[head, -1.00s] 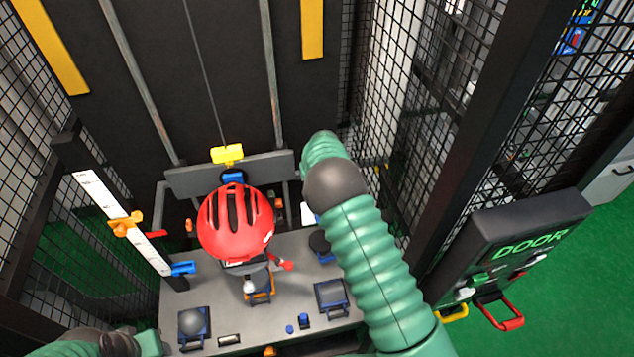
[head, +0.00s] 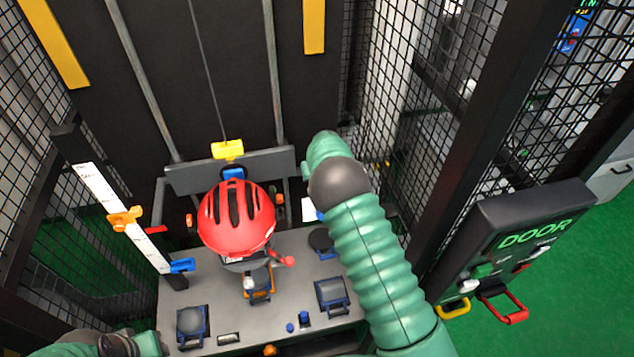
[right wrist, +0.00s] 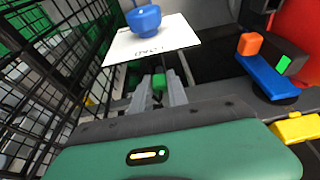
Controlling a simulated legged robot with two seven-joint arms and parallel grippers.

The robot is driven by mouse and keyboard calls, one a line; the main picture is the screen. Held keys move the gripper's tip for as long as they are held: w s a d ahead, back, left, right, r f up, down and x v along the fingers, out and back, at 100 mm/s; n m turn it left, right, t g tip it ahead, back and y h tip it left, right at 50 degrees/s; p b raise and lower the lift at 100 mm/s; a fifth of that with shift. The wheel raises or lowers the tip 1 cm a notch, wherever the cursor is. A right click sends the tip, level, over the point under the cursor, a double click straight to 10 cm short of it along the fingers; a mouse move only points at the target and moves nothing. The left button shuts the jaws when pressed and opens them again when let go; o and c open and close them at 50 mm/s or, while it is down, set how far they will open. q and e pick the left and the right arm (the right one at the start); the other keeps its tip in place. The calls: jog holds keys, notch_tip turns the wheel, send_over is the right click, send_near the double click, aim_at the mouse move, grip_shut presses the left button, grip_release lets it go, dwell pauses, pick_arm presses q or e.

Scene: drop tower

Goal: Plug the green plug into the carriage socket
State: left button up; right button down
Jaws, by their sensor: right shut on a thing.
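In the right wrist view my right gripper (right wrist: 159,92) is shut on the small green plug (right wrist: 158,82), whose end shows between the two grey fingers. In the head view my right arm hides the gripper and plug. The grey carriage (head: 187,181) crosses the tower behind the red helmet (head: 236,216). A blue block (right wrist: 268,75) with an orange and a green piece lies right of my gripper in the wrist view, apart from the plug. I cannot tell whether it is the carriage socket. Part of my left arm shows at lower left, without its gripper.
A white card (right wrist: 128,49) with a blue knob (right wrist: 144,19) is ahead of my right gripper. Mesh (right wrist: 65,65) stands close on its left. A yellow block (head: 227,150) sits above the carriage. The DOOR box (head: 520,230) is at right. The grey bench (head: 290,243) carries several blue holders.

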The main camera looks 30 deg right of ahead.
pick_arm(q)
jog(key=shift+f, duration=0.3)
pick_arm(e)
jog(key=shift+s+d+f, duration=0.15)
jog(key=shift+s+f, duration=0.2)
jog(key=shift+f, duration=0.3)
jog(key=c, duration=1.7)
grip_release()
jog(key=o, duration=0.5)
jog(key=shift+w+d+f, duration=0.15)
jog(key=shift+w+d, duration=0.05)
jog(key=shift+w, duration=0.15)
jog(key=shift+w+d, duration=0.15)
jog(key=shift+r, duration=0.35)
pick_arm(q)
jog(key=f+b, duration=0.1)
jog(key=b, duration=0.1)
jog(key=f+b, duration=0.1)
jog(key=shift+w+d+f, duration=0.25)
jog(key=shift+d+f, duration=0.1)
pick_arm(e)
jog(key=v, duration=1.6)
